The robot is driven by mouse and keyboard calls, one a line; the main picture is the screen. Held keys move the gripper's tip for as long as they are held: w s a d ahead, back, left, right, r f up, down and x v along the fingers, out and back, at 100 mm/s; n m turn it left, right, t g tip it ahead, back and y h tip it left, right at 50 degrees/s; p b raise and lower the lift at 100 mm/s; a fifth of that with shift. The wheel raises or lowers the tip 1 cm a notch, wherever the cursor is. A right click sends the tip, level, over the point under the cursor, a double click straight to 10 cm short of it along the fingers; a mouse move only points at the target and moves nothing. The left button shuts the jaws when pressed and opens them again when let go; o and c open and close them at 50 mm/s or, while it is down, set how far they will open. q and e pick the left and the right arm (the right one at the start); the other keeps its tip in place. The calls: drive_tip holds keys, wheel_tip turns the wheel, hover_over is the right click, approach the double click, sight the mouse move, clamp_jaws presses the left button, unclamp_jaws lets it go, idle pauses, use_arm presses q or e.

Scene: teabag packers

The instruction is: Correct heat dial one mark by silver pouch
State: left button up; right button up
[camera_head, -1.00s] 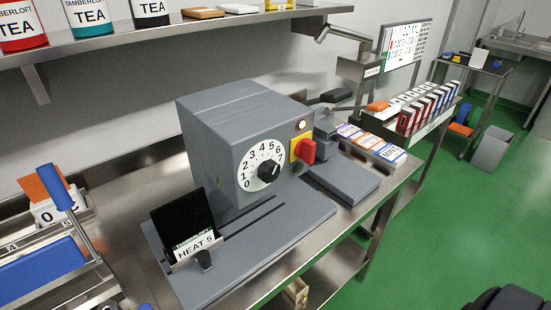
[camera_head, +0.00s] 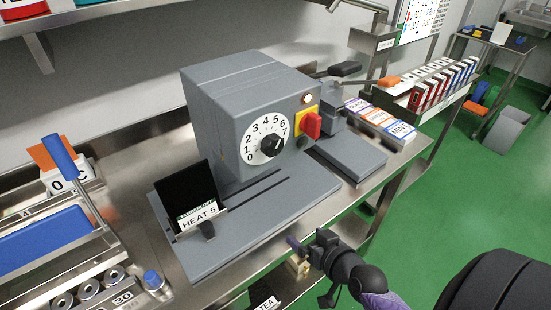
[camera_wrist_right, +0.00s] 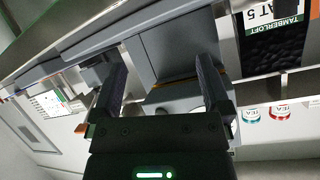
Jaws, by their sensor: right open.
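The heat dial (camera_head: 258,151) is a white disc numbered 0 to 7 on the front of the grey machine. Its black knob (camera_head: 271,145) seems to point up and right, near the 7; the exact mark is hard to read. A dark pouch (camera_head: 188,190) leans in a holder on the machine's base, with a card (camera_head: 198,216) reading HEAT 5; the pouch looks black rather than silver. My right gripper (camera_head: 308,245) is open and empty, low in front of the base and apart from the dial. Its spread fingers (camera_wrist_right: 160,85) show in the right wrist view. My left gripper is out of view.
A red switch on a yellow plate (camera_head: 307,122) and a lit round lamp (camera_head: 307,98) sit right of the dial. A blue-handled tray device (camera_head: 60,240) is at left. The machine's base before the dial is mostly clear.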

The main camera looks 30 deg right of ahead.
sight(276, 147)
wheel_tip(276, 147, up, 19)
drive_tip(key=w+n+t+y, duration=0.1)
drive_tip(key=t, duration=0.4)
drive_tip(key=w, duration=0.3)
drive_tip(key=w+a+p, duration=0.1)
drive_tip(key=w, duration=0.1)
drive_tip(key=w+p, duration=0.1)
drive_tip(key=w, duration=0.2)
drive_tip(key=shift+w+a, duration=0.25)
drive_tip(key=shift+w, duration=0.05)
drive_tip(key=shift+w+a+f+y, duration=0.1)
drive_tip(key=shift+w+y, duration=0.3)
drive_tip(key=shift+w, duration=0.2)
drive_tip(key=shift+c, duration=0.4)
drive_tip(key=c, duration=1.2)
